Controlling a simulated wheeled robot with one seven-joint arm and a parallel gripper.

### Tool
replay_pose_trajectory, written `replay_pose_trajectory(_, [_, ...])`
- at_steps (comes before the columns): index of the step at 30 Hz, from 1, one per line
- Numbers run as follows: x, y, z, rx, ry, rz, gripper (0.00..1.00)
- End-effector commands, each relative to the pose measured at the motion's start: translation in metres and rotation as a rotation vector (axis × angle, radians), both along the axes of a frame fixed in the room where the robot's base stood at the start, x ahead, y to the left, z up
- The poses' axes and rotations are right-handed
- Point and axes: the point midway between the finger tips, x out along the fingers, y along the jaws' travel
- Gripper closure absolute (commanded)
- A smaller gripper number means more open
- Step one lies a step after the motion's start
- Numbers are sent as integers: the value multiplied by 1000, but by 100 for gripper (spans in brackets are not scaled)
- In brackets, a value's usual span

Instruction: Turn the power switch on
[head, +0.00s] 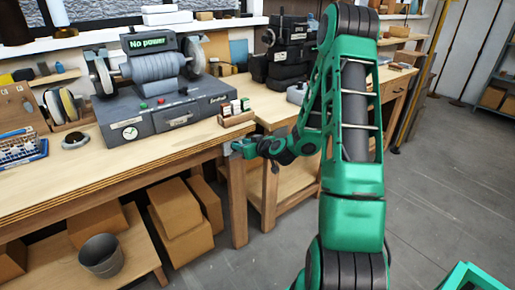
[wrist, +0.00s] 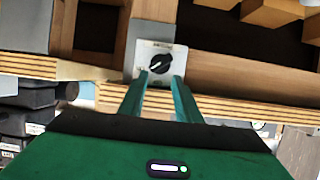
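The power switch (wrist: 159,63) is a pale square plate with a black rotary knob, fixed to the wooden workbench and seen in the wrist view. The lettering on its plate is too small to read. My gripper (wrist: 165,78) is open, its two green fingers apart and pointing at the plate. The knob shows just beyond the fingertips, roughly between them; I cannot tell whether they touch it. In the head view, my gripper (head: 234,149) is at the right front corner of the workbench. The grey machine (head: 160,106) on the bench has a display (head: 148,42) reading "No power".
A small wooden rack (head: 236,113) stands on the bench close to my gripper. Black cases (head: 287,60) are stacked on the bench behind. The floor (head: 440,165) at right is clear.

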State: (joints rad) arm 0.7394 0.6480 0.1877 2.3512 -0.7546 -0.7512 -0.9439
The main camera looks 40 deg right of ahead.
Motion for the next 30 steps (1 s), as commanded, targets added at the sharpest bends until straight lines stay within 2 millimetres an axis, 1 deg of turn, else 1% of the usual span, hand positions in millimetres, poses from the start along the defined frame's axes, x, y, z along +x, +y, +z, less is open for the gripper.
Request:
replay_pose_trajectory(6, [-11,-10,3,-2,-3,-2,70])
replay_pose_trajectory(30, [-54,-29,8,-1,-4,-4,70])
